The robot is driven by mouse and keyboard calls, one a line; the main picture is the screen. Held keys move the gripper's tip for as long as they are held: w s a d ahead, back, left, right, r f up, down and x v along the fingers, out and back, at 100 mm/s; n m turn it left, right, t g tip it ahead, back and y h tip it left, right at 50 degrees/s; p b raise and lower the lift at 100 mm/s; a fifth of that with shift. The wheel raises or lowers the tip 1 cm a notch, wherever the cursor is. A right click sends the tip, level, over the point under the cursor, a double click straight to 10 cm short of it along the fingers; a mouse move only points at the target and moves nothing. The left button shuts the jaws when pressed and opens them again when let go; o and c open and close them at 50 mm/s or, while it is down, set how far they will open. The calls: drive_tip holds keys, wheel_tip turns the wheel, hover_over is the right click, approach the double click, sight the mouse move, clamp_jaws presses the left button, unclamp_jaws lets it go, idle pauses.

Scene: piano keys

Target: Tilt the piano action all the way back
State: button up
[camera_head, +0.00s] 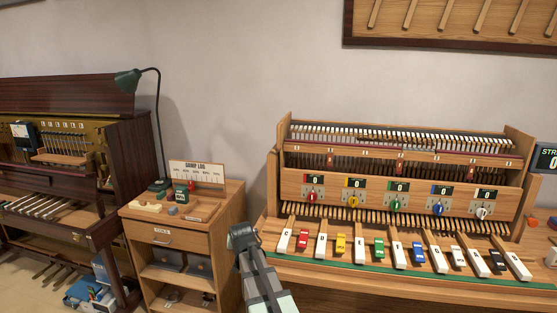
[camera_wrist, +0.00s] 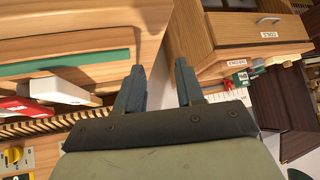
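The piano action (camera_head: 400,155) is a long wooden rack with rows of pale hammers and a dark red rail. It sits between wooden side cheeks at the back of the key bench, above the dial panel (camera_head: 375,189). I cannot tell its exact tilt. My gripper (camera_head: 242,234) is in front of the bench's left end, left of the white C key (camera_head: 284,240) and well away from the action. In the wrist view my gripper (camera_wrist: 158,78) has its two fingers apart with nothing between them. The action is not clearly visible there.
White and coloured keys (camera_head: 379,248) run along the bench front, with a green strip (camera_head: 390,268) before them. An upright piano (camera_head: 120,160) is farther left. The wall above the action is bare up to a framed rack.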

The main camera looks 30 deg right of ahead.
drive_tip(key=w+d+r+m+t+h, duration=0.1)
drive_tip(key=w+d+r+t+h, duration=0.1)
drive_tip(key=d+r, duration=0.45)
drive_tip(key=w+d+r+t+h, duration=0.1)
drive_tip(key=w+d+r, duration=0.25)
drive_tip(key=r, duration=0.65)
drive_tip(key=t+h, duration=0.4)
approach(278, 133)
drive_tip(key=x, duration=1)
drive_tip(key=shift+w+d+f, duration=0.1)
drive_tip(key=shift+w+d, duration=0.15)
drive_tip(key=shift+d, duration=0.05)
clamp_jaws()
